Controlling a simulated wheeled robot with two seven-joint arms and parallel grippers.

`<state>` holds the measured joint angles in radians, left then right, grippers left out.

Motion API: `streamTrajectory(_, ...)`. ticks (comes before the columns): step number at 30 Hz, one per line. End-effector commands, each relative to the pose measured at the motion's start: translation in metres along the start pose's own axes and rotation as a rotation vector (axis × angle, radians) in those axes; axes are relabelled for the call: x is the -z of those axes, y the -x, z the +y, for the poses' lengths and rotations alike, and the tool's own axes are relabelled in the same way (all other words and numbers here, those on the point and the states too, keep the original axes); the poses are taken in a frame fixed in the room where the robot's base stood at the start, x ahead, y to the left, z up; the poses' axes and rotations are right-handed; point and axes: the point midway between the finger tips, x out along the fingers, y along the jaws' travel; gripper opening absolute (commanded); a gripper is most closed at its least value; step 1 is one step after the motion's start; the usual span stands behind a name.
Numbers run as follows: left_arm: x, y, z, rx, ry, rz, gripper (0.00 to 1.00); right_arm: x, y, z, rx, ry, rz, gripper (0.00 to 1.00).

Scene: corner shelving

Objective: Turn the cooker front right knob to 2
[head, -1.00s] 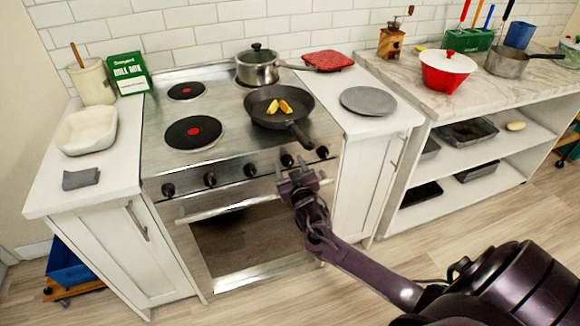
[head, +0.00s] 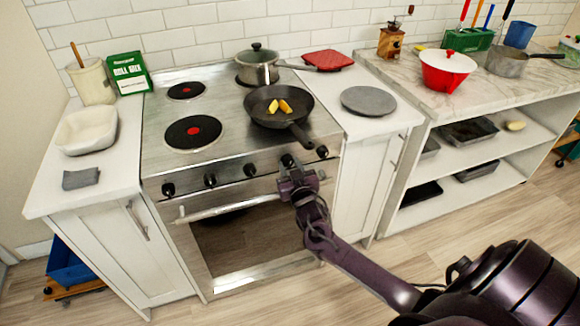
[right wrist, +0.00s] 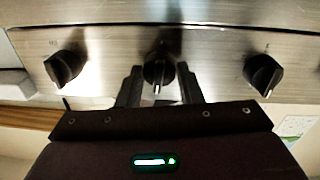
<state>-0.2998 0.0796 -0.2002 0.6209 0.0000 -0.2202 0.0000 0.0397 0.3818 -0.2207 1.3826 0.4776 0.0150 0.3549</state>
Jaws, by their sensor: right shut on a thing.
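The cooker (head: 240,150) has a row of several black knobs along its front panel. My right gripper (head: 290,169) is at the second knob from the right (head: 287,160), below the frying pan. In the right wrist view its two fingers (right wrist: 160,84) stand on either side of this knob (right wrist: 158,70) and are shut on it. A pale pointer line shows on the knob. I cannot read the numbers around it. Neighbouring knobs show to the left (right wrist: 65,68) and right (right wrist: 263,74), clear of the fingers. My left gripper is not in view.
A frying pan (head: 262,116) with yellow pieces sits on the front right burner, its handle jutting over the front edge. A lidded pot (head: 257,68) stands behind it. The oven handle (head: 228,210) runs below the knobs. Counters flank the cooker.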

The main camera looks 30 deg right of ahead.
Motion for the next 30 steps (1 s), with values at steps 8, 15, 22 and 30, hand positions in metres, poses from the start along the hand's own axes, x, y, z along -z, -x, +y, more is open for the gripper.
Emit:
streamTrajectory(8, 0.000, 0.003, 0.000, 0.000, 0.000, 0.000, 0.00, 0.001, 0.001, 0.000, 0.001, -0.233, -0.015, 0.10)
streamTrajectory(15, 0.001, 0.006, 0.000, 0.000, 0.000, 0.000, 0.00, 0.001, 0.000, 0.001, 0.003, -0.461, -0.029, 0.10)
streamTrajectory(22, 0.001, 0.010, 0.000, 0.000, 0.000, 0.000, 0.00, 0.002, 0.000, 0.002, 0.005, -0.678, -0.042, 0.10)
streamTrajectory(30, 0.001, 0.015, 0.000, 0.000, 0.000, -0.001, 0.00, 0.002, 0.000, 0.002, 0.010, -0.935, -0.058, 0.10)
